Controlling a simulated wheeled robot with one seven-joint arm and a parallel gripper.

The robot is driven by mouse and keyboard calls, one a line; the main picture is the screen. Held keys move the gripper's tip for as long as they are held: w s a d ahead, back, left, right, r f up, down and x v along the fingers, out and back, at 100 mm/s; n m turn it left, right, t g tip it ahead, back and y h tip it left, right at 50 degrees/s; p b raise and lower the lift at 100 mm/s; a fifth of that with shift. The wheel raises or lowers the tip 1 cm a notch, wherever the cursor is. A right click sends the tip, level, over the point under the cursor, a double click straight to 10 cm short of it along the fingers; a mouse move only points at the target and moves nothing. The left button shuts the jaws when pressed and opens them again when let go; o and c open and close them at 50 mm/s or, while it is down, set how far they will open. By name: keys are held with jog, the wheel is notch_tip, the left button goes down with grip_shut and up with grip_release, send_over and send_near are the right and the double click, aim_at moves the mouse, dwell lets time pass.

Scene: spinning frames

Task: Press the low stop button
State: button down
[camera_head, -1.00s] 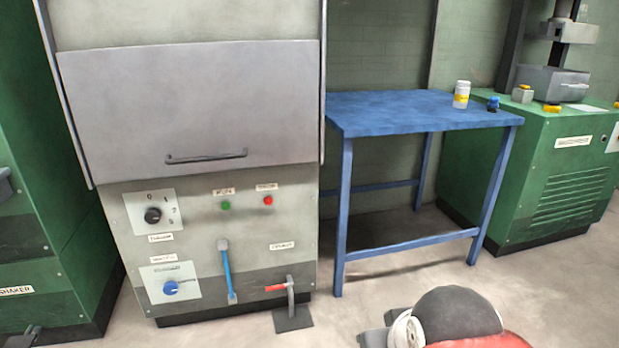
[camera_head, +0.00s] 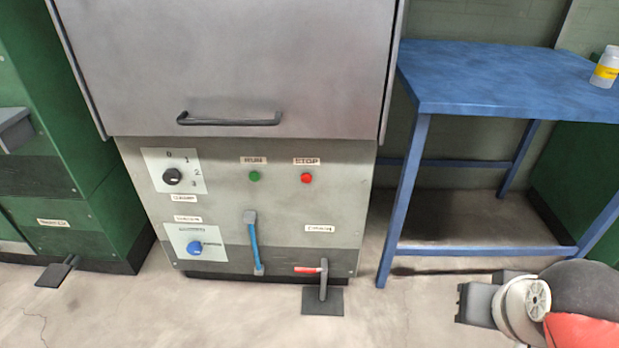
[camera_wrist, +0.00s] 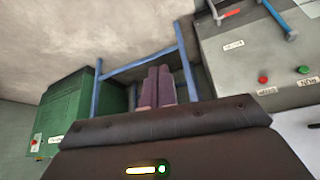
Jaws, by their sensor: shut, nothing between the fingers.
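The red stop button (camera_head: 306,178) is on the front of the grey cabinet, under a STOP label (camera_head: 306,161) and right of a green button (camera_head: 254,176). In the wrist view, where the scene is turned over, the red button (camera_wrist: 263,80) shows at the right. My gripper (camera_wrist: 158,72) is shut and empty at the middle of the wrist view. Its fingers point toward the blue table's frame, well to the side of the button and apart from it. The head view shows part of my arm at the lower right, but the fingers cannot be made out there.
The cabinet front also carries a black dial (camera_head: 172,176), a blue knob (camera_head: 194,247), a blue lever (camera_head: 254,245) and a red-handled lever (camera_head: 322,275). A blue table (camera_head: 505,85) with a jar (camera_head: 606,68) stands to the right. Open floor lies in front.

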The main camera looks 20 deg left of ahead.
jog(key=w+a+f+n+t+b, duration=0.1)
jog(key=w+f+n+t+b, duration=0.15)
jog(key=w, duration=0.65)
jog(key=n+t+y+b, duration=0.4)
jog(key=n+y+b, duration=0.4)
jog(key=n, duration=0.5)
send_near(306, 178)
jog(key=s+d, duration=0.2)
jog(key=d, duration=0.8)
jog(key=s+a+f+n+g+y+b, duration=0.1)
jog(key=a+n+y, duration=0.2)
jog(key=a, duration=0.2)
jog(key=s+a+f+n+g+y, duration=0.1)
jog(key=a+f+n+g+y, duration=0.1)
jog(key=a, duration=0.4)
jog(key=shift+s+f+n+y+b, duration=0.25)
jog(key=shift+n+y+b, duration=0.25)
jog(key=shift+y, duration=0.4)
jog(key=w+a+p, duration=0.2)
jog(key=w, duration=0.6)
jog(key=shift+w+p, duration=0.3)
jog(key=shift+w, duration=0.05)
jog(key=shift+w, duration=0.15)
